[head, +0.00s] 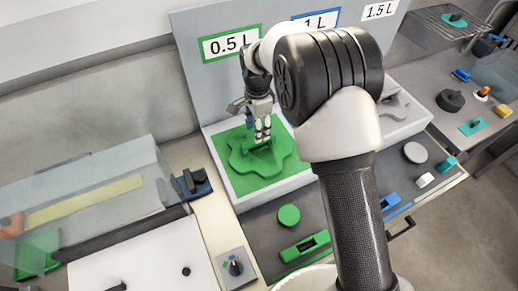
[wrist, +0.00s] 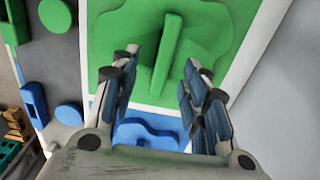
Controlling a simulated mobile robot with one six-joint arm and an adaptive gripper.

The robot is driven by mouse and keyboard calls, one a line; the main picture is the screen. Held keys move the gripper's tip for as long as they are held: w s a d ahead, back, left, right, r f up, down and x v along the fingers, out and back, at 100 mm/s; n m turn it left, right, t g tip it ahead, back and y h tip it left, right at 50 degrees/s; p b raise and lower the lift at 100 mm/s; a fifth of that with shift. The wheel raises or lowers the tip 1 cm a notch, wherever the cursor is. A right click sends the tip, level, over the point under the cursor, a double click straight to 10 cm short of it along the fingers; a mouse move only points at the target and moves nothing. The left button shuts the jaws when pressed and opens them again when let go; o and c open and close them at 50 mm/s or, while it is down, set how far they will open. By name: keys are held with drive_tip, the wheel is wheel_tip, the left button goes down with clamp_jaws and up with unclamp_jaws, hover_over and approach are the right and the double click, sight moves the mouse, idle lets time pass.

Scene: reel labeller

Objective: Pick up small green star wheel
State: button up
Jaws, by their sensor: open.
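The green star wheel (head: 243,163) lies flat in the green-floored bay under the 0.5 L sign. It has a wavy rim and a raised green grip bar across its top. It also shows in the wrist view (wrist: 205,42), with the bar (wrist: 168,52) standing up. My gripper (head: 263,135) points down over the wheel's middle. In the wrist view my gripper (wrist: 161,78) is open, with its fingers left and right of the bar and gaps on both sides. I cannot tell exactly how far down the fingertips reach.
The 0.5 L sign (head: 230,44) stands on the grey back panel. A blue wheel (wrist: 150,134) sits in the neighbouring bay, partly behind my gripper. A green disc (head: 289,216) and green handled block (head: 306,246) lie in front. A clear-covered machine (head: 90,195) stands at left.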

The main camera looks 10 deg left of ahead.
wheel_tip(320, 180, down, 2)
drive_tip(key=shift+f, duration=0.25)
drive_tip(key=f, duration=0.2)
drive_tip(key=w+f, duration=0.1)
drive_tip(key=f, duration=0.1)
drive_tip(key=shift+d+f+b, duration=0.1)
drive_tip(key=shift+f+b, duration=0.05)
drive_tip(key=shift+b, duration=0.2)
drive_tip(key=shift+f, duration=0.35)
drive_tip(key=shift+f, duration=0.25)
drive_tip(key=shift+c, duration=0.4)
clamp_jaws()
drive_tip(key=shift+w, duration=0.1)
idle(0.5)
